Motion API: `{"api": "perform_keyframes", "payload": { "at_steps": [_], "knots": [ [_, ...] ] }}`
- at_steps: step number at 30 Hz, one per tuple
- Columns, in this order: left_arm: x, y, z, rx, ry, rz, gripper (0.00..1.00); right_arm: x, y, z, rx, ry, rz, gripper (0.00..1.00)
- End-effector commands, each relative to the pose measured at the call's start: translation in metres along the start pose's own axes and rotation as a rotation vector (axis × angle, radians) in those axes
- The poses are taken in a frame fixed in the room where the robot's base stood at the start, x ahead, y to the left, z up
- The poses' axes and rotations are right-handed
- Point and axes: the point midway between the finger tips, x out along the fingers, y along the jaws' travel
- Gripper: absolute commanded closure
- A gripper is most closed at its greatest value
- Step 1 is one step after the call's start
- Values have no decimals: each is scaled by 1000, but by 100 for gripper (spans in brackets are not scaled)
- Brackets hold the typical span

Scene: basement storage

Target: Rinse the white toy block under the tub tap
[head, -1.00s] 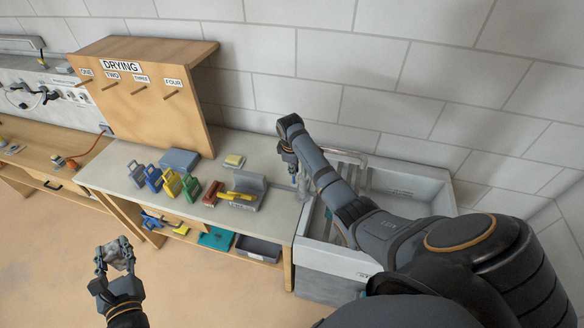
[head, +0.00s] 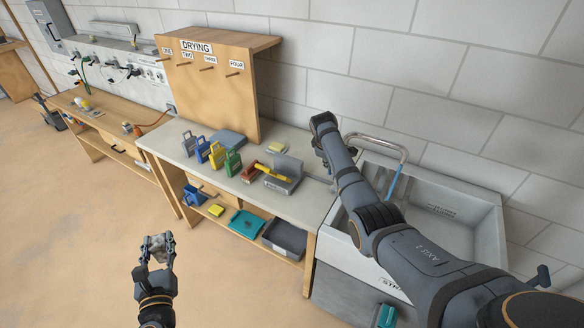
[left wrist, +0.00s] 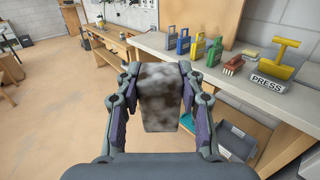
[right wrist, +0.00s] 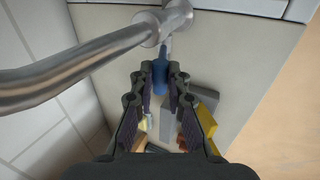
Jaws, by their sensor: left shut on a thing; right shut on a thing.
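The white toy block (head: 158,244) is mottled with dark smudges. My left gripper (head: 156,255) is shut on it and holds it over open floor, left of the bench; the left wrist view shows the block (left wrist: 160,95) between both fingers. The tub (head: 455,222) stands at the right, partly hidden by my right arm. Its metal tap (head: 378,142) arches over it, and a thin blue streak (head: 394,184) hangs below the spout, seemingly water. In the right wrist view my right gripper (right wrist: 160,88) is shut on the tap's blue handle (right wrist: 160,70).
Below are a teal tray (head: 246,224) and a grey bin (head: 285,238).

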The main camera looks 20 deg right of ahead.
Motion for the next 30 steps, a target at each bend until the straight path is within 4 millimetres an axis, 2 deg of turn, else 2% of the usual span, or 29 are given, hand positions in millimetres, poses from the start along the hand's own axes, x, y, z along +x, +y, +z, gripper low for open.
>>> {"api": "perform_keyframes", "payload": {
  "at_steps": [6,7,12,22,26,30],
  "knots": [
    [0,0,2,0,-1,0,93,-2,3,1,1,-1,5,100],
    [0,0,2,0,-1,0,93,-2,3,1,1,-1,5,82],
    [0,0,2,0,0,0,93,-2,2,1,1,-1,4,62],
    [0,0,1,0,0,0,93,-6,2,0,1,0,3,62],
    [0,0,1,0,0,0,93,-28,2,0,1,2,5,62],
    [0,0,1,0,0,0,93,-63,2,-1,1,4,5,62]
  ]
}}
